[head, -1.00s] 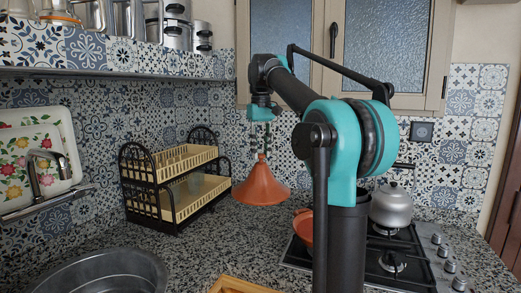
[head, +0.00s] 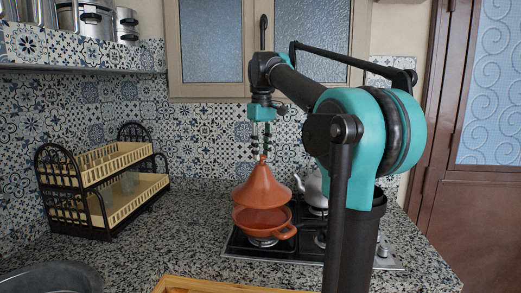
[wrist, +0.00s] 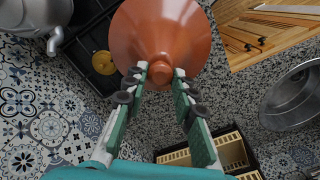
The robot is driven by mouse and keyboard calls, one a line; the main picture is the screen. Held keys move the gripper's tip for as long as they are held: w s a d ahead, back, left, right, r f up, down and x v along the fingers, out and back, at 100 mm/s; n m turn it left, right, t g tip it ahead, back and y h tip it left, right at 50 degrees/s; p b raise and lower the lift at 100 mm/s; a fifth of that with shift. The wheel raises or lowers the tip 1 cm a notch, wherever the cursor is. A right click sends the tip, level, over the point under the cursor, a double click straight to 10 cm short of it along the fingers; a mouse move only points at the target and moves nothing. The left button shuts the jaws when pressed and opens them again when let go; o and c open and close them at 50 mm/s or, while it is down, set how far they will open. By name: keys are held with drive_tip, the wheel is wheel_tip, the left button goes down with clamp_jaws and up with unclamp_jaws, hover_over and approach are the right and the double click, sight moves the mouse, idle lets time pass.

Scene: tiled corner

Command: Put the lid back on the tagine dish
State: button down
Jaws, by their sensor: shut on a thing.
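The orange-brown conical tagine lid (head: 261,188) hangs upright from my gripper (head: 264,150). In the wrist view the fingers of my gripper (wrist: 164,72) are shut on the knob of the lid (wrist: 182,30). A dark gap shows between lid rim and dish. In the wrist view the lid hides the dish.
A silver kettle (head: 314,186) stands behind the dish on the black stove (head: 245,246), partly behind my arm. A two-tier dish rack (head: 100,185) stands at left. A metal basin (head: 45,278) and wooden board (head: 200,285) are in front. The counter left of the stove is clear.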

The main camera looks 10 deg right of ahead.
sight(262, 164)
drive_tip(key=shift+f, duration=3.7)
idle(2.3)
drive_tip(key=c, duration=0.7)
unclamp_jaws()
drive_tip(key=shift+r, duration=3.55)
